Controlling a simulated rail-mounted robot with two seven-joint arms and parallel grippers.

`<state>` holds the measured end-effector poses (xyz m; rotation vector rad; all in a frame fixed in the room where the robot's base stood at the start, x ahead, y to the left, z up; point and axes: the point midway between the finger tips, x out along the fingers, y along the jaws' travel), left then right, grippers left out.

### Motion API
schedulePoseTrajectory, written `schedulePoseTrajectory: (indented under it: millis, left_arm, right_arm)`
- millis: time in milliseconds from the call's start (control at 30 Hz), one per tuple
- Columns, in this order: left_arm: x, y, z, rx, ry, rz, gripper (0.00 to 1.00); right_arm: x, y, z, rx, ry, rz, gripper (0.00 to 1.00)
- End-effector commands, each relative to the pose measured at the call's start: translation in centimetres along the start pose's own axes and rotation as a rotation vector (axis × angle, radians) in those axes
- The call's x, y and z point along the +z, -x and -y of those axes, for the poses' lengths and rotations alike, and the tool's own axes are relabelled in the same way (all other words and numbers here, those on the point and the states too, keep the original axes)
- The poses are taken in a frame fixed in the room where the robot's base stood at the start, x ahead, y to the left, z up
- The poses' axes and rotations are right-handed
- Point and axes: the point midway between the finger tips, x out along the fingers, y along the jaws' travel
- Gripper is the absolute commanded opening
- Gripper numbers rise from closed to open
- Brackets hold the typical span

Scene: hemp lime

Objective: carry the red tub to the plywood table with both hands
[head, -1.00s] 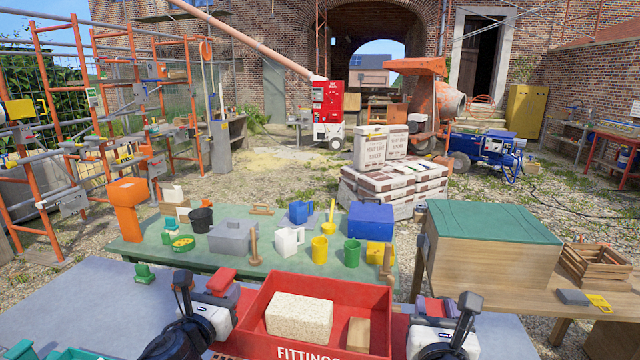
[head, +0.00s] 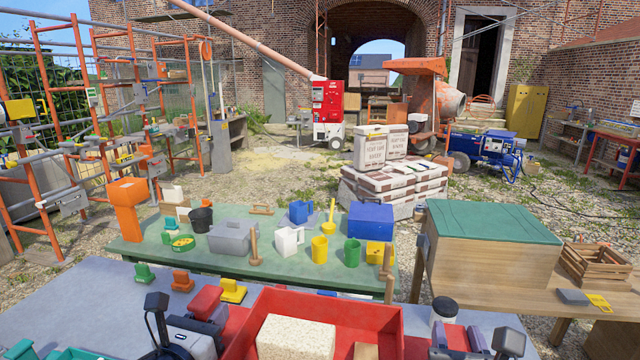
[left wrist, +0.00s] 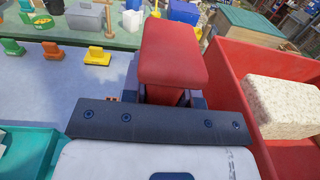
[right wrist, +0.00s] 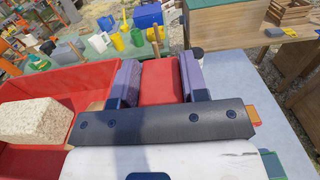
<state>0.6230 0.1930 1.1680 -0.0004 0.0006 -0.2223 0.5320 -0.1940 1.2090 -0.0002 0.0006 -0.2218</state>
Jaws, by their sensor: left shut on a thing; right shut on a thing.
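The red tub (head: 355,308) is at the bottom middle of the head view, its lower part cut off. It holds a pale speckled block (head: 296,338) and a tan piece (head: 366,351). My left gripper (head: 207,308) is shut on the red handle at the tub's left side, which fills the left wrist view (left wrist: 172,55). My right gripper (head: 460,338) is shut on the handle at the right side, seen between its fingers in the right wrist view (right wrist: 158,82). The plywood table (head: 622,318) stands at the right. Whether the tub touches the surface below is hidden.
On the plywood table stand a large wooden box with a green top (head: 490,250), a slatted crate (head: 598,262) and a grey block with a yellow piece. A green table (head: 290,268) crowded with tools and cups lies ahead. Small coloured clamps sit on the grey surface (head: 75,310).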

Motion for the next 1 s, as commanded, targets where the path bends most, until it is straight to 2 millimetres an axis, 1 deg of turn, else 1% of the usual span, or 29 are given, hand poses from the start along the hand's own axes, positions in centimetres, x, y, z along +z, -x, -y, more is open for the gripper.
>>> schedulePoseTrajectory:
  millis: [200, 567, 767, 1000]
  left_arm:
    - [0.3, 1.1, 0.0, 0.007, -0.002, 0.001, 0.00]
    - [0.1, 1.5, 0.1, 0.006, -0.002, 0.001, 0.00]
    - [-1.3, 2.3, 0.3, 0.006, -0.001, -0.002, 0.00]
    - [-4.1, 4.0, 0.7, 0.006, -0.001, -0.003, 0.00]
  right_arm:
    - [0.4, 1.1, 0.4, -0.004, -0.001, 0.003, 0.04]
    - [0.1, 1.5, 0.5, -0.005, -0.001, 0.002, 0.04]
    - [-1.3, 2.3, 0.7, -0.005, 0.002, 0.001, 0.04]
    - [-4.0, 3.9, 1.1, -0.005, 0.003, 0.000, 0.04]
